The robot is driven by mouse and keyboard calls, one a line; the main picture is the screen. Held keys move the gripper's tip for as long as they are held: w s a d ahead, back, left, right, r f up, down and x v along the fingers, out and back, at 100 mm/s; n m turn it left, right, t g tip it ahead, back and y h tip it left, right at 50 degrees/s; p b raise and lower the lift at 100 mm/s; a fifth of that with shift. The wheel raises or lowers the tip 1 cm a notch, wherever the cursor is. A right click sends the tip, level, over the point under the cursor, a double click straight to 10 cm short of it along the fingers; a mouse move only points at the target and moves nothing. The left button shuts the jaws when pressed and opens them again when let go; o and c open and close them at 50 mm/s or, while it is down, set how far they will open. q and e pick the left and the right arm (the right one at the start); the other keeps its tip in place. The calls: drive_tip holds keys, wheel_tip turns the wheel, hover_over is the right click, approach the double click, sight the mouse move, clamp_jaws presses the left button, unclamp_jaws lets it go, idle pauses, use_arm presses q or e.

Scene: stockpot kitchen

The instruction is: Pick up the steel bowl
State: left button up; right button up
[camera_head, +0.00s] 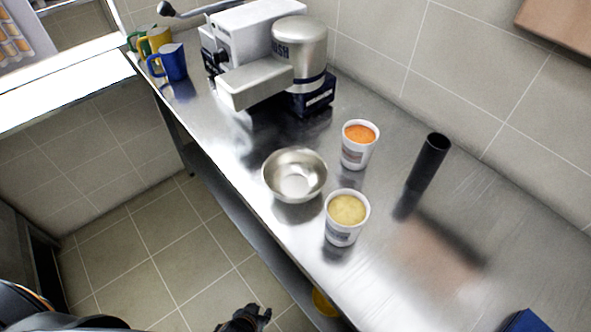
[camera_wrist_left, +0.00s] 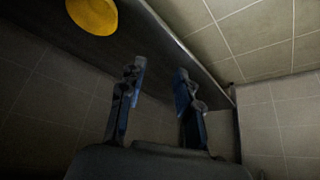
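The steel bowl (camera_head: 295,175) sits upright and empty on the metal counter (camera_head: 225,135), close to its front edge. My left gripper (camera_head: 258,314) is at the bottom of the head view, over the floor in front of the counter and well apart from the bowl. The left wrist view shows its two fingers (camera_wrist_left: 160,85) spread apart with nothing between them. The bowl does not show in the left wrist view. My right gripper is not in view.
A cup with yellow contents (camera_head: 343,218) stands close to the bowl's right, and a cup with orange contents (camera_head: 359,145) behind it. A black cylinder (camera_head: 429,162), a machine (camera_head: 262,60) and mugs (camera_head: 168,64) also stand there. A yellow object (camera_head: 323,303) is below the counter.

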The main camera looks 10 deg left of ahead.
sight(267, 169)
use_arm(q)
drive_tip(key=w+a+r+n+t+y+p, duration=0.1)
drive_tip(key=w+r+n+t+p, duration=0.3)
drive_tip(key=r, duration=1.4)
drive_tip(key=w+a+r+n+t+y+p, duration=0.15)
drive_tip(key=w+r, duration=0.35)
drive_tip(key=r, duration=1.3)
drive_tip(key=w, duration=0.3)
drive_tip(key=w+d+t+p, duration=0.1)
drive_tip(key=w, duration=0.2)
drive_tip(key=w+t, duration=0.1)
drive_tip(key=w, duration=0.2)
drive_tip(key=shift+w+d+h+p, duration=0.15)
drive_tip(key=shift+w+h+p, duration=0.1)
drive_tip(key=shift+w+p, duration=0.15)
drive_tip(key=p+x, duration=0.2)
drive_tip(key=x, duration=0.3)
drive_tip(key=shift+w+f, duration=0.1)
drive_tip(key=shift+w, duration=0.15)
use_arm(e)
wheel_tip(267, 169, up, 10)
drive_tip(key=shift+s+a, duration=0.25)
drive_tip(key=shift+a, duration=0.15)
use_arm(q)
drive_tip(key=shift+s, duration=0.1)
drive_tip(key=shift+c, duration=0.2)
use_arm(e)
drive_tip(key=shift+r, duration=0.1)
use_arm(q)
clamp_jaws()
